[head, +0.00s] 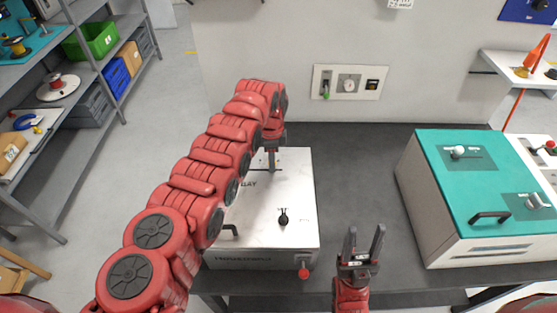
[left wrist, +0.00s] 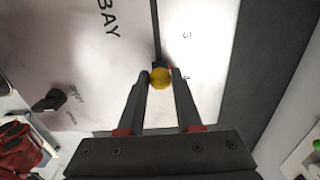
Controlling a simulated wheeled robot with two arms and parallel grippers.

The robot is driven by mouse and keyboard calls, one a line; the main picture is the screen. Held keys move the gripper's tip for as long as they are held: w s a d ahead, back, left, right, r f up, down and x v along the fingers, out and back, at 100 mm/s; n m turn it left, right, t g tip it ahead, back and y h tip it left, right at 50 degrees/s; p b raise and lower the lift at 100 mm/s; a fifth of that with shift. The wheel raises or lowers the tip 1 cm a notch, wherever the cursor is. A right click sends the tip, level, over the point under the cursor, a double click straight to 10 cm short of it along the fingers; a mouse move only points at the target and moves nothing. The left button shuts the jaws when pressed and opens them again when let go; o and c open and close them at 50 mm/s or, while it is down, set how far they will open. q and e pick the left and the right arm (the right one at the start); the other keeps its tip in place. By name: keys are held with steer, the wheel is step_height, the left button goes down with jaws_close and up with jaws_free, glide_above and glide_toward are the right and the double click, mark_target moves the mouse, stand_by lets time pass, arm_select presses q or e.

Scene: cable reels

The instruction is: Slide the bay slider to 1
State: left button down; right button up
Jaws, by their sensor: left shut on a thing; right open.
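The white box (head: 296,190) stands on the dark bench, with the word BAY on its top. A dark slider slot (left wrist: 156,28) runs across that top in the left wrist view, with small marks beside it that are hard to read. My left gripper (head: 270,160) points down at the far part of the box. In the left wrist view its fingers (left wrist: 161,74) are shut on the yellow slider knob (left wrist: 160,80), at the lower visible end of the slot. In the head view the arm hides the knob. My right gripper (head: 362,243) is open and empty, right of the box.
On the box are a black rotary knob (head: 283,218), a black handle (head: 230,230) and a red knob (head: 304,272). A teal-topped box (head: 450,185) stands at right. A wall panel (head: 350,82) is behind. The bench (head: 355,170) between the boxes is clear.

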arm_select(q)
steer(key=a+p, duration=0.5)
steer(key=a, duration=0.1)
steer(key=shift+r, duration=0.2)
steer(key=a, duration=0.3)
steer(key=a+p, duration=0.1)
steer(key=a, duration=0.2)
steer(key=a+p, duration=0.1)
steer(key=a, duration=0.3)
steer(key=shift+s+f, duration=0.1)
steer(key=shift+f, duration=0.2)
steer(key=c, duration=0.6)
jaws_free()
steer(key=shift+d, duration=0.1)
steer(key=shift+r+p, duration=0.3)
steer(key=shift+r, duration=0.05)
step_height(320, 180, up, 6)
steer(key=shift+r+p, duration=0.25)
steer(key=shift+p, duration=0.1)
